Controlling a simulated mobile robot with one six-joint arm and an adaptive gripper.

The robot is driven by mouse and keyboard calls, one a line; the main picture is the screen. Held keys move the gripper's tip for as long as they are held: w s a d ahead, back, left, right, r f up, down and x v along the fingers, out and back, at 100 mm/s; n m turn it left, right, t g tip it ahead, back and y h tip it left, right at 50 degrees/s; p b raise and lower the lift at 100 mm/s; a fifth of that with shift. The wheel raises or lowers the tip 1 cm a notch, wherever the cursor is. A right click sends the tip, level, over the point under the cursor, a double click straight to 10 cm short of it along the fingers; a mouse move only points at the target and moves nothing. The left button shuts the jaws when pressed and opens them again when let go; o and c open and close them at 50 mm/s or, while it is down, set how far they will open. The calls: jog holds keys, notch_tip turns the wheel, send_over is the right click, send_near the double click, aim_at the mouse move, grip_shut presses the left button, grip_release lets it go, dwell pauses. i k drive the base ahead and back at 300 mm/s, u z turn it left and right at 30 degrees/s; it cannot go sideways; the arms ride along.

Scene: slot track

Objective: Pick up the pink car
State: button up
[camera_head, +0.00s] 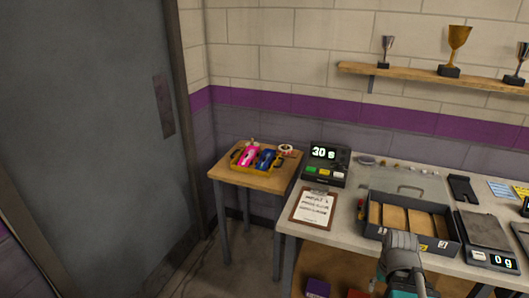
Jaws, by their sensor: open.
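The pink car (249,155) lies in a yellow tray (262,171) on a small wooden side table (272,184), left of the middle of the view. It is beside a blue car (265,159) in the same tray. The cars are small here, so fine detail is hard to tell. A grey and teal part of my own arm shows at the bottom right, in front of the long workbench. The jaws of my gripper are not in view.
A white workbench (343,231) stands right of the side table. It bears a clipboard (313,208), a timer box (324,165) reading 30 s, an open case (437,246) and a scale reading 0 g. A grey door (90,130) is at left.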

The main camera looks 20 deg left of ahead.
aim_at(247, 158)
jog(key=u, duration=0.05)
jog(key=i, duration=0.75)
jog(key=u, duration=0.9)
jog(key=i, duration=0.75)
jog(key=u, duration=0.55)
jog(key=k, duration=0.9)
jog(key=u, duration=0.15)
jog(key=i, duration=0.5)
